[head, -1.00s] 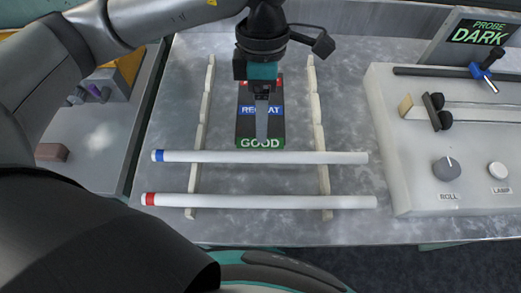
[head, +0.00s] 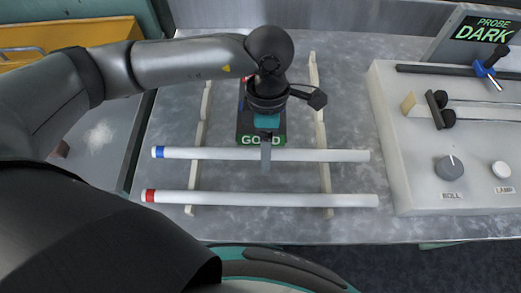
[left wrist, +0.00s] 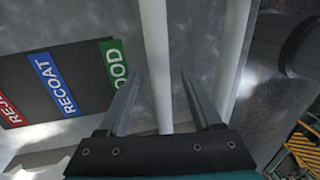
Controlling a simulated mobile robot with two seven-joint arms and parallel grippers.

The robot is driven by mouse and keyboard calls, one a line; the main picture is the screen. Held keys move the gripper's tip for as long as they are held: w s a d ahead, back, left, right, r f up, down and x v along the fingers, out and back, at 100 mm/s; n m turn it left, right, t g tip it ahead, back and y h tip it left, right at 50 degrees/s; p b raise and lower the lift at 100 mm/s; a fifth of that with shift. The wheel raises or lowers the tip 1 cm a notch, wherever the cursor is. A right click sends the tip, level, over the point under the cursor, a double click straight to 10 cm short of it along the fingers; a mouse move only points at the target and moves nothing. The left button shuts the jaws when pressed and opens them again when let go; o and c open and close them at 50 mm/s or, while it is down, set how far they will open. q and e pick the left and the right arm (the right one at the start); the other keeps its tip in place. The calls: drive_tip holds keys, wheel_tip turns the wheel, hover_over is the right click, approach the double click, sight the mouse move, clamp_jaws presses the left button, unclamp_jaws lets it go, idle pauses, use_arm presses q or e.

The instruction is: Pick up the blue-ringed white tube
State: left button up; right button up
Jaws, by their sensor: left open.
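The blue-ringed white tube (head: 215,154) lies across two notched pale rails (head: 201,120), its blue ring at the left end. A red-ringed white tube (head: 240,198) lies parallel to it, nearer the front. My left gripper (head: 265,165) is over the middle of the blue-ringed tube, pointing down. In the left wrist view my open fingers (left wrist: 160,98) stand on either side of a white tube (left wrist: 157,60), with clear gaps; its ring is out of that view. The second tube (left wrist: 233,50) runs to the right there. My right gripper is not in view.
A dark sorting block with REJECT, RECOAT and GOOD labels (left wrist: 55,80) lies just behind the blue-ringed tube. A pale apparatus (head: 400,170) with a ROLL knob and LAMP button stands at right, under a PROBE DARK sign (head: 483,32). Bare metal bench lies in front.

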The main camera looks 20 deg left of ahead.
use_arm(q)
clamp_jaws()
idle(0.3)
drive_tip(key=shift+r, duration=0.15)
idle(0.3)
